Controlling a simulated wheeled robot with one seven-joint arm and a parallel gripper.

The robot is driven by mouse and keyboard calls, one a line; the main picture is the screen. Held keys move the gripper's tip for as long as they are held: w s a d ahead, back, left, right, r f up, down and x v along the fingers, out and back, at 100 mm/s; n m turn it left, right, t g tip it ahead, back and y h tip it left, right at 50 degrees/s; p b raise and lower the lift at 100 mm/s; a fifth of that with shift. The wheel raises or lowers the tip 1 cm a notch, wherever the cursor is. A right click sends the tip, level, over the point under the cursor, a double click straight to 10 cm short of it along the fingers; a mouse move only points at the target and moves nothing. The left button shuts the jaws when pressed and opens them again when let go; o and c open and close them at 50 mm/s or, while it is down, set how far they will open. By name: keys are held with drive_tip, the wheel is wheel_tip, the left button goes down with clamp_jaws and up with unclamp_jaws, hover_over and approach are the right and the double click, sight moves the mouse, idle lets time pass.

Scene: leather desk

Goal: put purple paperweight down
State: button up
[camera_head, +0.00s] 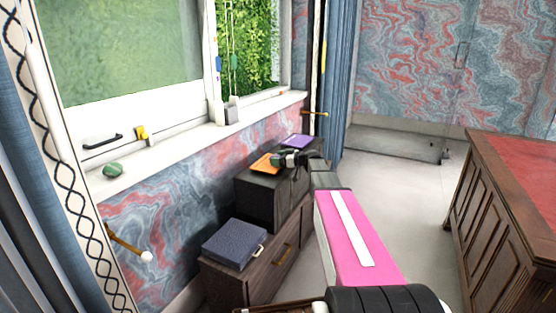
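My arm reaches forward over the low dark cabinet under the window. My gripper (281,158) is small and far off at the arm's end, low over the cabinet top. A flat purple item (298,141) lies on the cabinet's far end, just beyond my gripper. I cannot tell if it is the purple paperweight. No other purple thing is plain to see. The fingers are too small and dark to tell whether they are open or hold something.
An orange flat item (264,164) lies on the dark cabinet (262,202) left of my gripper. A blue-grey case (233,243) sits on the lower, nearer cabinet (272,261). A green object (113,169) is on the windowsill (187,136). A wooden desk (488,195) stands right, with clear floor between.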

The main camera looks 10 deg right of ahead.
drive_tip(key=shift+o, duration=0.3)
drive_tip(key=shift+r, duration=0.1)
drive_tip(key=shift+s+d, duration=0.15)
drive_tip(key=shift+d, duration=0.05)
drive_tip(key=v, duration=1.1)
drive_tip(key=shift+d, duration=0.3)
